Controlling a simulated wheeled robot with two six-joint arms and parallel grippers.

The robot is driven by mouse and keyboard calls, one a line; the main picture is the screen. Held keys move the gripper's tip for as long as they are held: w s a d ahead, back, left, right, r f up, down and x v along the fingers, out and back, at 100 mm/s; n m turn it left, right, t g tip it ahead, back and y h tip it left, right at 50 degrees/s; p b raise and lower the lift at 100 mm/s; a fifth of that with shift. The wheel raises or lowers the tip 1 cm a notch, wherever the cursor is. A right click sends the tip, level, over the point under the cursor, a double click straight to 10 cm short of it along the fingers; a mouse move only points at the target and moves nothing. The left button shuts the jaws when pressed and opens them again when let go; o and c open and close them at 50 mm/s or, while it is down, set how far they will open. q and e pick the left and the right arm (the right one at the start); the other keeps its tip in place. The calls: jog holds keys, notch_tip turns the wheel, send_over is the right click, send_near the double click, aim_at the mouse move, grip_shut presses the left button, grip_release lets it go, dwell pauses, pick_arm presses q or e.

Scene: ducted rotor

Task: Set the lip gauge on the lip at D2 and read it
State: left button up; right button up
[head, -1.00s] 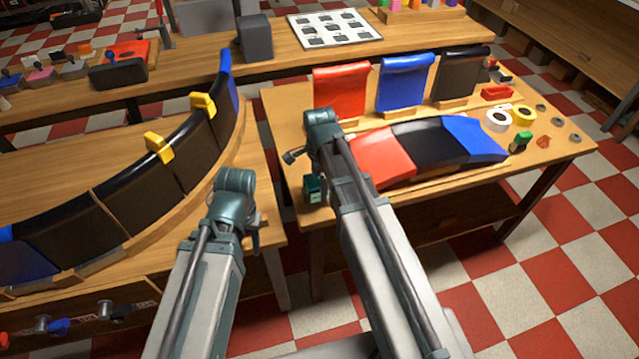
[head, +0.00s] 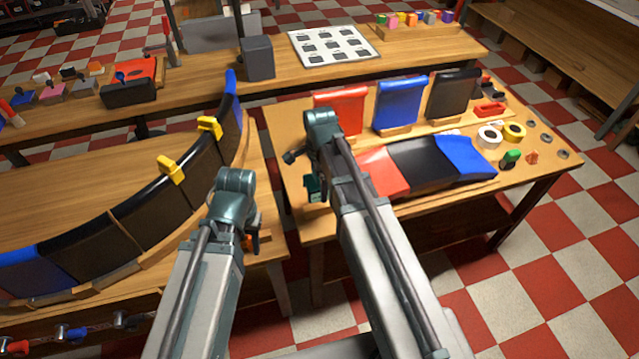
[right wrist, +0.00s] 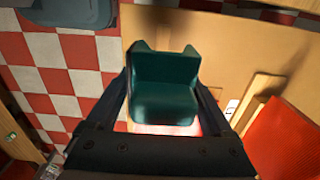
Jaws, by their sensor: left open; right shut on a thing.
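My right gripper (right wrist: 165,88) is shut on a dark green, stepped block (right wrist: 165,82), which looks like the lip gauge. In the head view the green block (head: 312,187) hangs below the right wrist, over the near-left edge of the right table. Its reading face is not legible. My left gripper (head: 250,238) is open, by the right edge of the left bench, mostly hidden behind its own wrist. The curved duct wall (head: 140,205) of black and blue panels stands on the left bench with a rounded lip on top. I see no D2 mark.
Two yellow clamps (head: 171,168) sit on the duct lip. The right table (head: 525,195) holds red, blue and black panels, tape rolls (head: 489,136) and small parts. A gap with checkered floor separates it from the left bench. A grey block (head: 257,58) stands behind.

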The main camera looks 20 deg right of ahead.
jog(key=shift+r+p, duration=1.75)
jog(key=shift+r, duration=0.25)
jog(key=shift+f, duration=0.1)
